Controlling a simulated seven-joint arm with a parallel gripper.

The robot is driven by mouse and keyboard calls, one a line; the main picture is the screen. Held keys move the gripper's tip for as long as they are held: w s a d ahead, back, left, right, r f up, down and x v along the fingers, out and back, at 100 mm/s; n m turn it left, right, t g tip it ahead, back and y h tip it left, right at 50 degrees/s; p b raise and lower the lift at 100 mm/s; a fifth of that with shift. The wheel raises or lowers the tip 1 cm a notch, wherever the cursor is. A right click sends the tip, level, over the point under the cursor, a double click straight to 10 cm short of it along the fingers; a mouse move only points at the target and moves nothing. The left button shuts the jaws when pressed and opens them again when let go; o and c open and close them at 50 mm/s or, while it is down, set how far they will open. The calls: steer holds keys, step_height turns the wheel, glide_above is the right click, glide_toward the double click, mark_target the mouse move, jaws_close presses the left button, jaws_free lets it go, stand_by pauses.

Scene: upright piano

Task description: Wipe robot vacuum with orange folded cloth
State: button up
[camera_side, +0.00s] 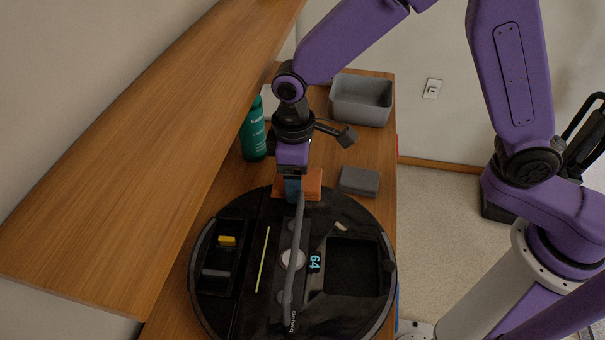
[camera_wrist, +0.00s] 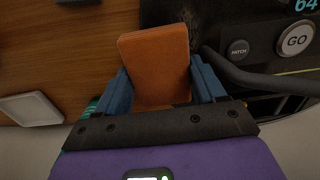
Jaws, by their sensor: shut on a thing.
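The robot vacuum (camera_side: 258,315) is a large black disc with a raised grey handle, a lit "64" and recessed bays. It lies on the wooden top, and part of it with a GO button (camera_wrist: 295,41) shows at the right of the wrist view. My gripper (camera_side: 292,190) is at the disc's far edge, pointing down. It is shut on the orange folded cloth (camera_side: 313,184), which sits between the blue fingers in the wrist view (camera_wrist: 156,62). I cannot tell whether the cloth touches the vacuum. The fingers hide part of the cloth.
A wooden shelf (camera_side: 130,150) overhangs the left side. A green bottle (camera_side: 254,138) stands behind the vacuum, a grey bin (camera_side: 361,103) at the back, and a grey block (camera_side: 359,181) just right of the cloth. Bare wood (camera_side: 335,150) lies between bin and block.

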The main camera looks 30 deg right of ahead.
steer(key=shift+s+d, duration=0.75)
steer(key=shift+d, duration=0.1)
steer(key=shift+f, duration=0.1)
steer(key=shift+w+a, duration=0.1)
steer(key=shift+w+a+f, duration=0.15)
steer(key=shift+w+a, duration=0.45)
steer(key=shift+a, duration=0.15)
steer(key=shift+s+d, duration=0.8)
steer(key=shift+d, duration=0.1)
steer(key=shift+w+a+r, duration=0.25)
steer(key=shift+w+a, duration=0.5)
steer(key=shift+a, duration=0.1)
